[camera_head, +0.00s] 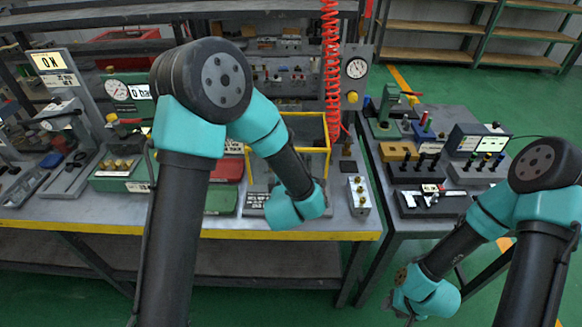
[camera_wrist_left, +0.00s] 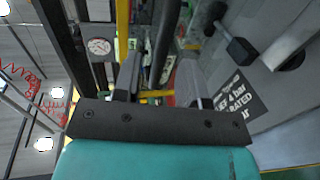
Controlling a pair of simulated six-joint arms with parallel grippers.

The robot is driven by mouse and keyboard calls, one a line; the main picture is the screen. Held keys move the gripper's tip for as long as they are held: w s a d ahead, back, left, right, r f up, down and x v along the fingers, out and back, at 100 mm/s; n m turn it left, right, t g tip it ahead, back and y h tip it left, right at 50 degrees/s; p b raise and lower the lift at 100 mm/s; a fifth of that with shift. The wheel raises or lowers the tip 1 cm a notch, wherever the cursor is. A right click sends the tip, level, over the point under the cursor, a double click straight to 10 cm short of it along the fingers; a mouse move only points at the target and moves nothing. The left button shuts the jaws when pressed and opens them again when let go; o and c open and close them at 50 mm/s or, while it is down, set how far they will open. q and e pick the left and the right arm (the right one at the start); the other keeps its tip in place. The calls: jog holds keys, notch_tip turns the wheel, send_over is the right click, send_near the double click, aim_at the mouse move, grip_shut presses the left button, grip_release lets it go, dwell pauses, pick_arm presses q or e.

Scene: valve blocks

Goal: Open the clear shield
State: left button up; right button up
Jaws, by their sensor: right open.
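The clear shield (camera_head: 328,133) is a see-through cover with yellow edges, standing on the fixture in the middle of the main bench. My left arm passes in front of its left part and hides the fixture's front. My left gripper is hidden behind its own wrist in the head view. In the left wrist view the left gripper (camera_wrist_left: 158,70) has its two fingers apart, with yellow bars (camera_wrist_left: 123,25) close by. I cannot tell whether it touches them. My right gripper (camera_head: 398,306) is open, low in front of the right-hand bench, away from the shield.
A grey block with knobs (camera_head: 359,195) stands right of the fixture. A red coiled hose (camera_head: 331,60) hangs behind the shield beside a gauge panel (camera_head: 354,75). The right-hand bench (camera_head: 412,228) carries blocks and tools.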

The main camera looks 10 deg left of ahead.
pick_arm(q)
jog(key=shift+x, duration=1.6)
grip_shut()
